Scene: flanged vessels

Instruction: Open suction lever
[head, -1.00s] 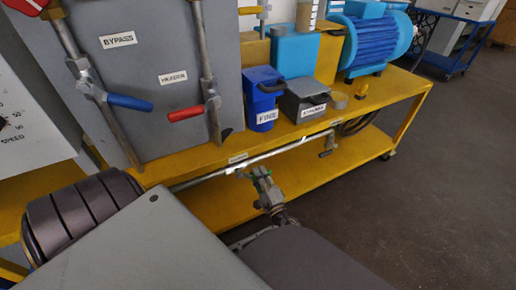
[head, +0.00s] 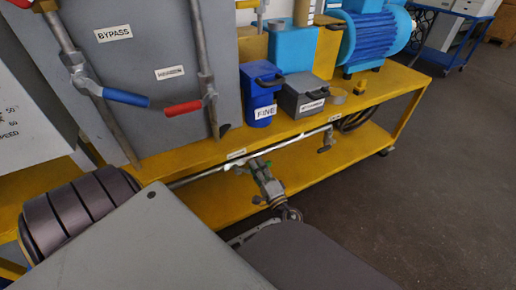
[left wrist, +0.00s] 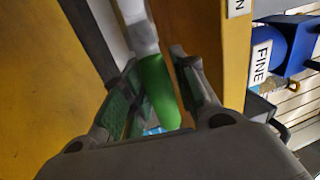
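The suction lever shows as a green handle (left wrist: 155,85) on a pale metal stem in the left wrist view. In the head view it is mostly hidden by my gripper, at the metal pipe (head: 295,143) under the yellow bench edge. My left gripper (head: 257,165) is at that pipe in the head view. In the left wrist view my left gripper (left wrist: 158,80) has its fingers apart, one on each side of the green handle. I cannot tell whether either finger touches it. My right gripper is not in view.
The yellow bench (head: 225,157) carries a blue FINE bin (head: 261,97), a grey box (head: 303,96) and a blue motor (head: 375,40). A grey panel (head: 150,45) has a blue-handled lever (head: 125,97) and a red-handled lever (head: 184,108). Dark floor (head: 400,200) is clear at right.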

